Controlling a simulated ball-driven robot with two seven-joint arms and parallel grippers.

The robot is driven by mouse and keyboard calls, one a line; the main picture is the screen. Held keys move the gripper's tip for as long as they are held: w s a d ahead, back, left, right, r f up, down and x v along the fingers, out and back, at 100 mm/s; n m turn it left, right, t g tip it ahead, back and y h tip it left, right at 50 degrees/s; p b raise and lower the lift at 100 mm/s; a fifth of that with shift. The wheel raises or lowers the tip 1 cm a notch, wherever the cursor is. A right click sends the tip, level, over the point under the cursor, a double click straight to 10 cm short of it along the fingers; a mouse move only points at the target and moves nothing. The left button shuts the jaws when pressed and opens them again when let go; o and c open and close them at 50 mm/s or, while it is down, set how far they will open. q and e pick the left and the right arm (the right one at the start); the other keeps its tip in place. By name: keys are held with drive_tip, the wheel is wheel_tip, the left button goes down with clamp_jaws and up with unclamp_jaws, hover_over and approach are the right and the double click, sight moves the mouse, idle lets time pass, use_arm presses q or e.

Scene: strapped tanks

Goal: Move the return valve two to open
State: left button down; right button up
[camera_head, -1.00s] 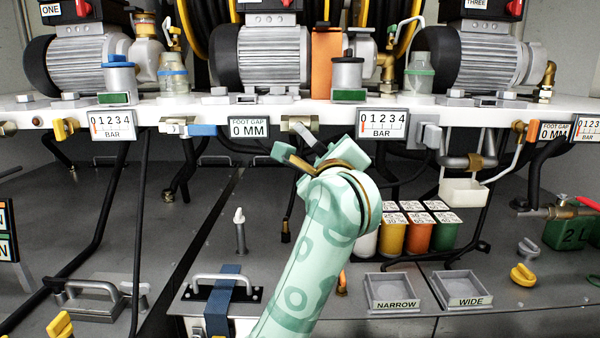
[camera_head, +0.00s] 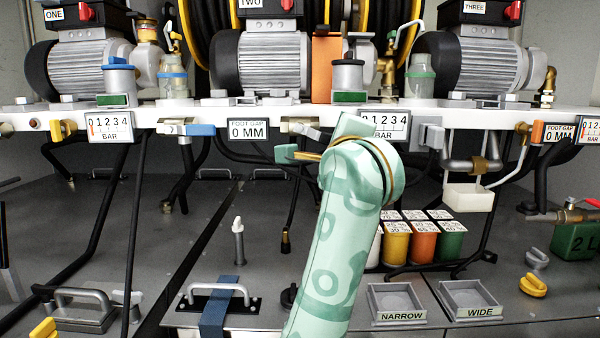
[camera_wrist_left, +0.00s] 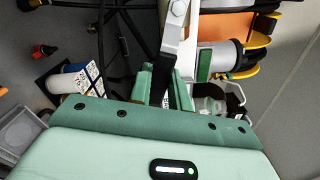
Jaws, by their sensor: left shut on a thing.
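A grey valve (camera_head: 298,122) is mounted on the front of the white shelf, below the middle pump marked two (camera_head: 268,58). Its dark lever (camera_head: 314,134) points to the right, partly hidden by my gripper. My left gripper (camera_head: 318,141) is at the lever, with a finger on each side. In the left wrist view the gripper (camera_wrist_left: 162,84) is shut on the black lever (camera_wrist_left: 163,62), which joins a silver metal part (camera_wrist_left: 178,38). No label naming this valve is legible. My right gripper is not in view.
A pressure gauge (camera_head: 384,125) sits just behind my gripper on the shelf front. A "0 MM" foot gap sign (camera_head: 248,130) is to the left, then a valve with a blue lever (camera_head: 201,129). Coloured canisters (camera_head: 424,243) stand right of my arm. Black hoses hang below.

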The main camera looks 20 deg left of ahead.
use_arm(q)
drive_tip(key=r+n, duration=0.2)
drive_tip(key=n, duration=0.1)
drive_tip(key=shift+d+b, duration=0.15)
drive_tip(key=shift+b, duration=0.2)
drive_tip(key=c, duration=1.2)
unclamp_jaws()
drive_tip(key=shift+f, duration=0.1)
drive_tip(key=p+v, duration=0.1)
drive_tip(key=v, duration=0.7)
drive_tip(key=o, duration=0.5)
